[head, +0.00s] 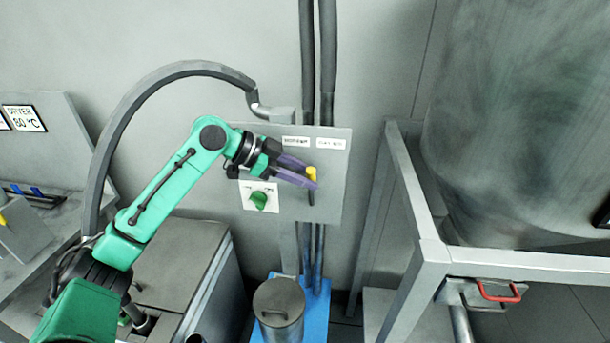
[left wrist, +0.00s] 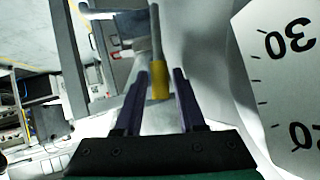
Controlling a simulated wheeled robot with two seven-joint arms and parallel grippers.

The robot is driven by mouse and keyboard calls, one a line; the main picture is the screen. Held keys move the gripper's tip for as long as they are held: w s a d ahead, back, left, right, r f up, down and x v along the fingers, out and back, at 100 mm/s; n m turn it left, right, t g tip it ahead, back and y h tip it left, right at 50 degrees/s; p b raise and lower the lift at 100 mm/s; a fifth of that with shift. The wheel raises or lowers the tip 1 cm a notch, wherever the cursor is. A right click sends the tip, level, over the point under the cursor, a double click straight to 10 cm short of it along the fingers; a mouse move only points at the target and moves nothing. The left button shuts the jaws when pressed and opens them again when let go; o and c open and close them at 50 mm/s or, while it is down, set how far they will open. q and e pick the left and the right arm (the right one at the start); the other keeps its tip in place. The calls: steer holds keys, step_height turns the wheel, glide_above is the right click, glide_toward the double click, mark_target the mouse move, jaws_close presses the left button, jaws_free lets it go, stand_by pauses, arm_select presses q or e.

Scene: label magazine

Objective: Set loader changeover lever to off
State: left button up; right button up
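A lever with a yellow grip (head: 311,173) and a dark shaft stands on a grey wall panel (head: 328,208). It is the only lever I see on that panel, and its labels are too small to read surely. My left gripper (head: 309,176), with purple fingers, reaches it from the left. In the left wrist view the yellow grip (left wrist: 159,86) lies between the two fingertips (left wrist: 161,76), with a gap on both sides. The left gripper is open. My right gripper is not in view.
A green rotary knob (head: 259,200) on a white plate sits below my left gripper. A grey metal frame (head: 420,215) carrying a large drum (head: 530,120) stands at the right. A lidded canister (head: 279,305) stands on a blue base below. Vertical pipes (head: 327,60) run above the panel.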

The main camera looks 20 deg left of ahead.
arm_select(q)
steer(key=shift+s+a, duration=0.1)
steer(key=shift+a, duration=0.1)
steer(key=b+v, duration=0.4)
steer(key=v, duration=1)
steer(key=shift+r, duration=0.15)
